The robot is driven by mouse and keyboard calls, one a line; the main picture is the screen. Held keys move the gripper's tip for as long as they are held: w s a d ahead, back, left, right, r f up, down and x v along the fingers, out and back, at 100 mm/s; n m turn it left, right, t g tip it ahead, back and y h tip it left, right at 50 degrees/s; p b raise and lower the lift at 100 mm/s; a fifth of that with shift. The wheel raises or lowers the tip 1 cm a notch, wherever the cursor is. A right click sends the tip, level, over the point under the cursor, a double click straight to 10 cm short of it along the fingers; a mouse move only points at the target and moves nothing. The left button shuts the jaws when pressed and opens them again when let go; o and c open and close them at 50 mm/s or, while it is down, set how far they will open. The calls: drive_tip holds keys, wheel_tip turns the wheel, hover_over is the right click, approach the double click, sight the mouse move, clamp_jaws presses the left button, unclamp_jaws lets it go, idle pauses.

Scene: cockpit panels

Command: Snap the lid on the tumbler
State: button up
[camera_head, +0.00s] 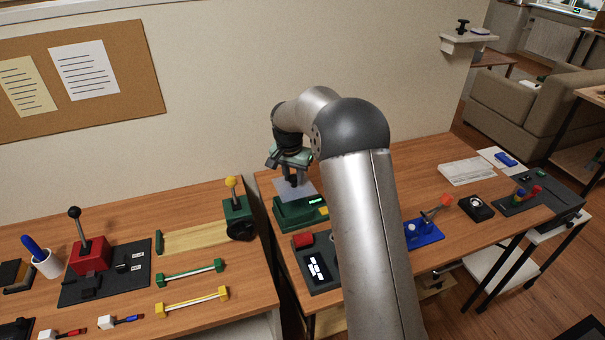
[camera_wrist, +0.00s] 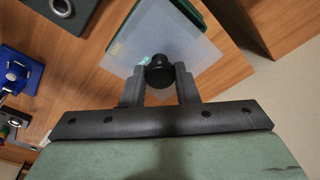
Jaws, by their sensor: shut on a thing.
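My gripper (camera_head: 293,182) is shut on the black knob (camera_wrist: 159,72) of a clear, square lid. In the wrist view, my gripper (camera_wrist: 160,78) has one finger on each side of this knob. The lid (camera_wrist: 130,50) is a translucent pale plate. In the head view, the lid (camera_head: 308,189) shows over a green box (camera_head: 297,214) with a small lit display and a yellow part, which seems to be the tumbler. The lid looks turned relative to the box. I cannot tell whether it touches the box. A green edge (camera_wrist: 190,12) shows beyond the lid in the wrist view.
A dark panel (camera_head: 318,268) with a red block stands in front of the green box. A blue holder (camera_head: 422,234) is to the right. On the left bench, a green block with a yellow-knobbed lever (camera_head: 237,217) stands near the gap between benches.

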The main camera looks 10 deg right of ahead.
sight(291, 187)
drive_tip(key=shift+w+a+f, duration=0.1)
drive_tip(key=shift+a+f, duration=0.05)
drive_tip(key=shift+a, duration=0.25)
drive_tip(key=shift+d+f+b, duration=0.15)
drive_tip(key=shift+f+b, duration=0.15)
drive_tip(key=shift+f, duration=0.1)
drive_tip(key=shift+f+b, duration=0.8)
drive_tip(key=shift+f, duration=0.75)
drive_tip(key=shift+f+b, duration=0.6)
drive_tip(key=shift+f, duration=0.25)
drive_tip(key=shift+f+b, duration=0.5)
drive_tip(key=shift+b, duration=0.2)
idle(0.3)
drive_tip(key=o, duration=1.6)
drive_tip(key=shift+c, duration=0.2)
drive_tip(key=shift+r, duration=0.15)
